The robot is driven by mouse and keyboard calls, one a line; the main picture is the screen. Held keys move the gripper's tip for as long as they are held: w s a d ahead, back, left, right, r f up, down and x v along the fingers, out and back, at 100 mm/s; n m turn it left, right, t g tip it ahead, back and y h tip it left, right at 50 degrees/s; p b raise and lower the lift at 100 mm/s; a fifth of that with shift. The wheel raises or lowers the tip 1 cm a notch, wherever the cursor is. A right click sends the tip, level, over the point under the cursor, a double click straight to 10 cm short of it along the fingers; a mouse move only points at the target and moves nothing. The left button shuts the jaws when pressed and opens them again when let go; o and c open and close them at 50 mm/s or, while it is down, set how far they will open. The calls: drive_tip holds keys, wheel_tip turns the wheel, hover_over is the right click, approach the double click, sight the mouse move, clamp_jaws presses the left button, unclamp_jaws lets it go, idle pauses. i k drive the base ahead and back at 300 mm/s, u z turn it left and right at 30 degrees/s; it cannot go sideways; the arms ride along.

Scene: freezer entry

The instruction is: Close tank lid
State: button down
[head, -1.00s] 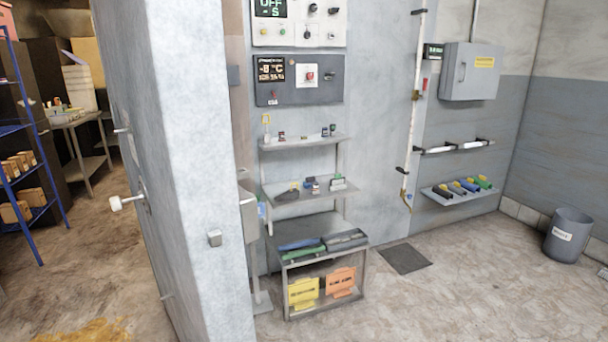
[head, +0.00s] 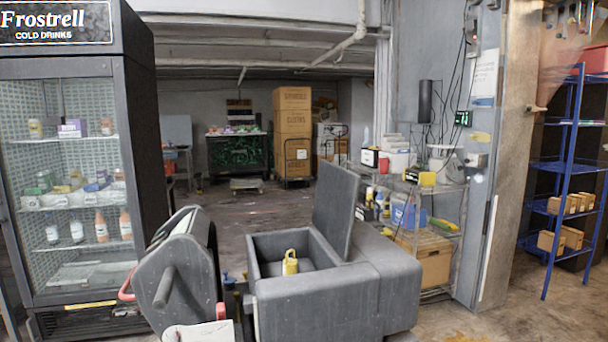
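The tank (head: 325,297) is a grey box in the lower middle of the head view, with an open top. Its lid (head: 335,208) is a flat grey panel standing nearly upright along the right side of the opening, so the tank is open. A yellow object with a loop on top (head: 290,262) shows inside the opening. The tank's floor is only partly visible, and its lower front is cut off by the frame. My gripper is not in view.
A grey drum with a bar handle (head: 178,275) stands just left of the tank. A glass-door drinks fridge (head: 75,180) is at far left. A cluttered shelf (head: 425,215) stands behind the tank on the right. Open floor (head: 255,215) lies behind it.

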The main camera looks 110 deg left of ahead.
sight(336, 204)
drive_tip(key=u, duration=2.65)
drive_tip(key=i, duration=1.7)
drive_tip(key=z, duration=0.05)
